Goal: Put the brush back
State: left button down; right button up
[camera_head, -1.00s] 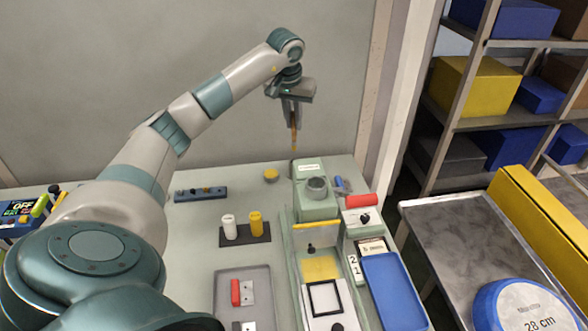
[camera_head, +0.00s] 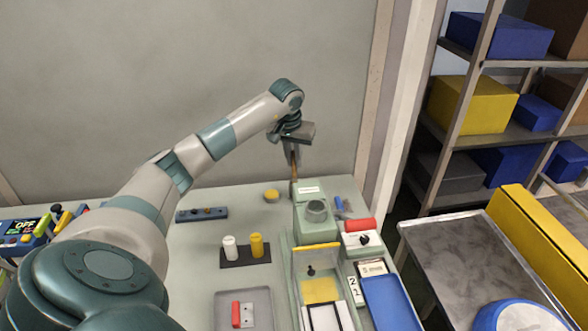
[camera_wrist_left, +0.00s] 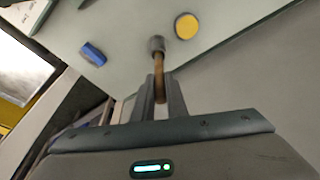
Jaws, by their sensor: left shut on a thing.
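My left gripper (camera_head: 292,153) is shut on the brush, above the back edge of the work table (camera_head: 190,267). The brush (camera_head: 294,168) has a brown handle and points down. Its lower end is close to the back left of the green machine (camera_head: 309,190), and I cannot tell whether they touch. In the left wrist view the brown handle (camera_wrist_left: 159,78) runs from between the fingers (camera_wrist_left: 161,95) to a dark grey end. A round grey cup (camera_head: 316,208) sits on top of the machine. My right gripper is not in view.
A yellow disc (camera_head: 271,195) lies left of the machine; it also shows in the left wrist view (camera_wrist_left: 187,26). A blue object (camera_head: 340,204) lies right of the machine. White and yellow cylinders (camera_head: 257,246) stand on a dark base. A blue tray (camera_head: 389,302) lies front right.

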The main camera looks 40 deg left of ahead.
aim_at(293, 165)
pick_arm(q)
jog(key=shift+f, duration=0.2)
notch_tip(293, 165, down, 3)
jog(key=shift+r+p, duration=0.1)
jog(key=shift+p, duration=0.6)
jog(key=shift+f, duration=0.45)
jog(key=shift+f, duration=0.2)
jog(key=c, duration=1.8)
grip_release()
jog(key=shift+o, duration=0.2)
jog(key=shift+r, duration=0.15)
